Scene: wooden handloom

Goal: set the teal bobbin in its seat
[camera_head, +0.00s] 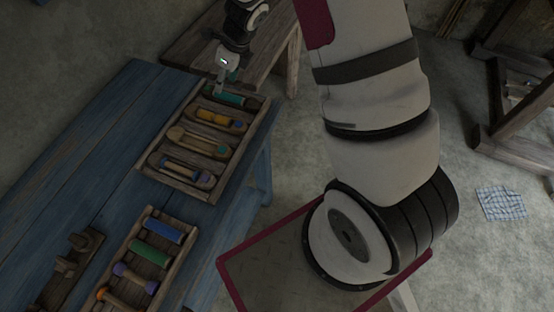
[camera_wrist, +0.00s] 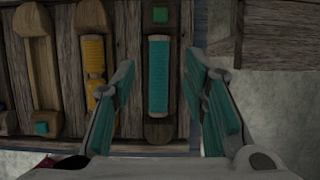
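The teal bobbin (camera_wrist: 159,78) lies lengthwise in a dark wooden shuttle-shaped seat (camera_wrist: 160,132) with a green square at its far end in the wrist view. In the head view the bobbin (camera_head: 230,98) is at the top of the upper wooden tray. My gripper (camera_wrist: 160,80) is open, with one teal-padded finger on each side of the bobbin and gaps to both. In the head view my gripper (camera_head: 221,88) is over the bobbin's left part. A seat with no bobbin (camera_wrist: 41,70) and a teal square (camera_wrist: 41,128) is at the left of the wrist view.
The upper tray (camera_head: 151,178) also holds a yellow bobbin (camera_head: 219,119) and a purple-ended one (camera_head: 185,170) in seats. A lower tray (camera_head: 121,257) holds blue, green, purple and orange bobbins. A wooden peg rack (camera_head: 68,262) is at lower left on the blue table (camera_head: 85,140).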

